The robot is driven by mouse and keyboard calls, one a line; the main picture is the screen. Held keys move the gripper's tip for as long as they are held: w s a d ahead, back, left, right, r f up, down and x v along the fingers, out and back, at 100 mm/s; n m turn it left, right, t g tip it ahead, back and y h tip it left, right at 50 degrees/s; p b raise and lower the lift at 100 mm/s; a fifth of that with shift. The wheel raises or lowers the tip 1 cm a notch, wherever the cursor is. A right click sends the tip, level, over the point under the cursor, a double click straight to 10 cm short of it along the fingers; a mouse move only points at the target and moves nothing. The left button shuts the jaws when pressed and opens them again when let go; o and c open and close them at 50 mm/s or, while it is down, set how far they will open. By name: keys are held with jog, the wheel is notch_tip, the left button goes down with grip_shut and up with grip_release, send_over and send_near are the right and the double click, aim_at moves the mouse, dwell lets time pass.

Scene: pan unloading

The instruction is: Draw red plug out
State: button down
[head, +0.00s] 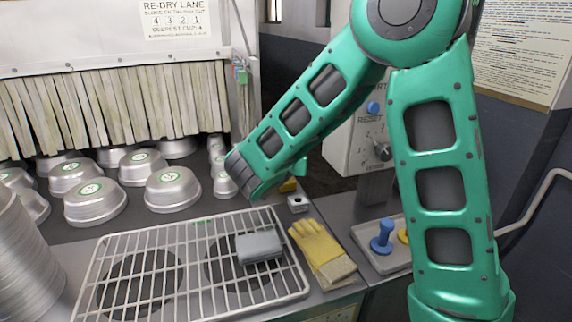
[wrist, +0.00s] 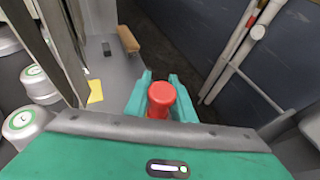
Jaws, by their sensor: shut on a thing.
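The red plug (wrist: 160,98) shows in the wrist view with its rounded red head upward. My gripper (wrist: 160,84) has its two green fingers on either side of it, shut on it. The lower part of the plug and whatever lies beneath it are hidden by the fingers and my wrist. In the head view the red plug is not visible, and my arm covers most of my gripper. I cannot tell whether the plug is still seated.
A wire rack (head: 180,249) with a grey block (head: 259,247) stands in front, beside yellow gloves (head: 322,248). A tray (head: 377,262) holds a blue plug (head: 382,237). Several metal pans (head: 95,201) stand at left. Pipes (wrist: 235,50) run along the right in the wrist view.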

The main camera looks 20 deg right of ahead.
jog(key=shift+r, duration=0.9)
